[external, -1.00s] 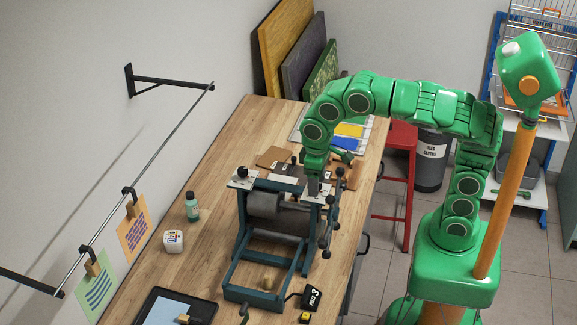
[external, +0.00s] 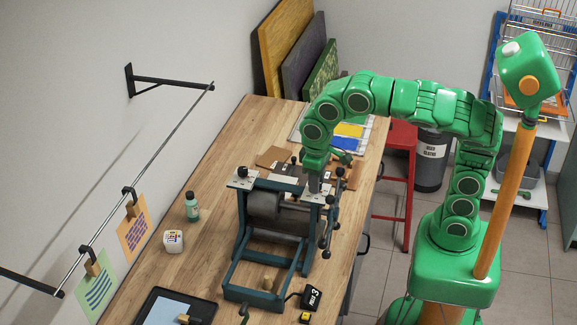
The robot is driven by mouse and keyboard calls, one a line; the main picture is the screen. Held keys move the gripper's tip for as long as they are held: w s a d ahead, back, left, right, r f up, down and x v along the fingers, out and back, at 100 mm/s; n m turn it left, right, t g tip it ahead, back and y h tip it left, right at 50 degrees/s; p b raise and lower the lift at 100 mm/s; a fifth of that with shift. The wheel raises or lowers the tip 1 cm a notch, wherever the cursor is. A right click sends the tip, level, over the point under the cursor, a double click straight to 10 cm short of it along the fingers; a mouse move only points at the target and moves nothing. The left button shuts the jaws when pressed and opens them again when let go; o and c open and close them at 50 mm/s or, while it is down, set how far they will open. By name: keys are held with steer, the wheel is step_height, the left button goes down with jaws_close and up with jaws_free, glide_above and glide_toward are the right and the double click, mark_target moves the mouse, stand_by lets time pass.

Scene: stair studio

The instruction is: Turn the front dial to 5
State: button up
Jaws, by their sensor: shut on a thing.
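The press (external: 229,268) has a dark teal frame and a grey roller (external: 264,204); it stands on the wooden bench. Pale plates with dark knobs top its two sides, the far-side one (external: 242,177) near the wall and the other under my gripper. My gripper (external: 314,190) points down onto the top of the press's right side and is shut on a small part there, which looks like the front dial. The fingers hide most of the dial, and I cannot read its number.
A green bottle (external: 192,206) and a white cube (external: 173,241) stand left of the press. A red stool (external: 399,180) stands right of the bench.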

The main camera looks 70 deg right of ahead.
steer(key=m, duration=0.7)
steer(key=shift+m, duration=0.4)
steer(key=m, duration=0.4)
steer(key=shift+w, duration=0.1)
steer(key=m, duration=0.8)
steer(key=shift+m+y, duration=0.3)
steer(key=m, duration=0.4)
steer(key=shift+r+m, duration=0.1)
steer(key=shift+m, duration=0.3)
steer(key=o, duration=1.1)
steer(key=shift+c, duration=0.2)
